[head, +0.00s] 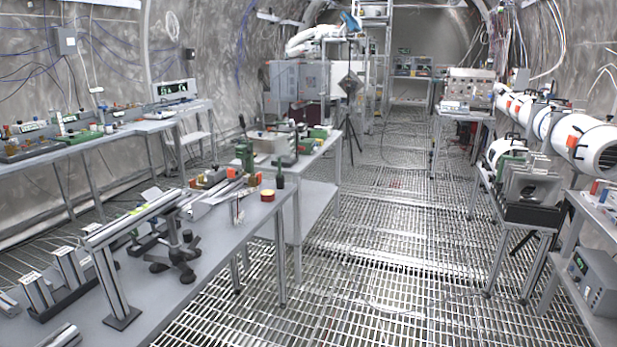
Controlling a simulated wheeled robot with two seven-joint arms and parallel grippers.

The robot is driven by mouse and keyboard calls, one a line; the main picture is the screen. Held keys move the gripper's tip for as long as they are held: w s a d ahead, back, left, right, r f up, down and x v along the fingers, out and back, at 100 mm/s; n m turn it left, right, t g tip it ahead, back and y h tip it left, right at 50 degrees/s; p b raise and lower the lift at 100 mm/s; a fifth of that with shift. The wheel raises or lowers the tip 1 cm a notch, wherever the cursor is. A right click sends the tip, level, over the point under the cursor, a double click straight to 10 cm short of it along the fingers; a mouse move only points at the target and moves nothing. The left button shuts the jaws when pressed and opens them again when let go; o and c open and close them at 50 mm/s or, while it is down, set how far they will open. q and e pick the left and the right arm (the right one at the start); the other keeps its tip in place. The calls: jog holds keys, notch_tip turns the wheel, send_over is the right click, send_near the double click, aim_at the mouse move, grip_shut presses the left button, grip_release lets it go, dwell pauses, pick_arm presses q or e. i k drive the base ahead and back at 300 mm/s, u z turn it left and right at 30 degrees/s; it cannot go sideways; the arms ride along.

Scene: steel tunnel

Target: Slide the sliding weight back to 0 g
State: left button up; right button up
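I cannot make out a sliding weight or a gram scale for certain in the head view. A long metal rail (135,217) lies raised and slanted above the near-left workbench (215,262), with an upright metal post (112,283) at its near end. A dark stand with a star-shaped foot (176,258) is beside it. Neither of my grippers is in view.
Several metal blocks (68,266) stand at the bench's left. Another bench (95,142) runs along the left wall. White cylinders (590,143) and a shelf with a grey instrument (594,277) line the right. The grated floor (370,270) between is clear.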

aim_at(253, 180)
jog(key=z, duration=0.35)
jog(key=i, duration=3.4)
jog(key=u, duration=2.1)
